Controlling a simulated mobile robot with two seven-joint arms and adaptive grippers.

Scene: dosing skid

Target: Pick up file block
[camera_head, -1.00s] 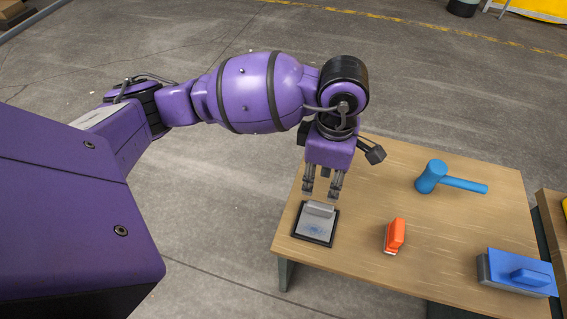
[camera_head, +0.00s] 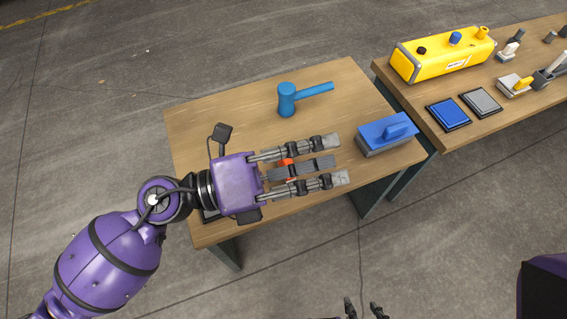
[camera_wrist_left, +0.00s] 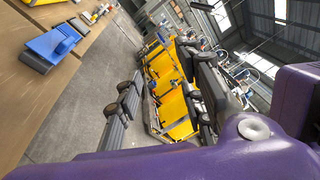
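I take the file block to be the blue block with a raised grip and grey base (camera_head: 388,136), near the right end of the near table. It shows at upper left in the left wrist view (camera_wrist_left: 50,46). My left gripper (camera_head: 338,162) is open and empty, its fingers spread and pointing right toward the block, short of it. Its fingers also show in the left wrist view (camera_wrist_left: 165,95), with nothing between them. At the bottom edge of the head view, only the dark, separated fingertips of my right gripper (camera_head: 362,309) show.
A blue mallet (camera_head: 300,97) lies behind the left fingers. An orange item (camera_head: 288,162) is mostly hidden under them; a dark-framed pad (camera_head: 210,215) is largely behind the hand. A second table at right holds a yellow case (camera_head: 444,55), blue pad (camera_head: 448,114) and grey pad (camera_head: 480,102).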

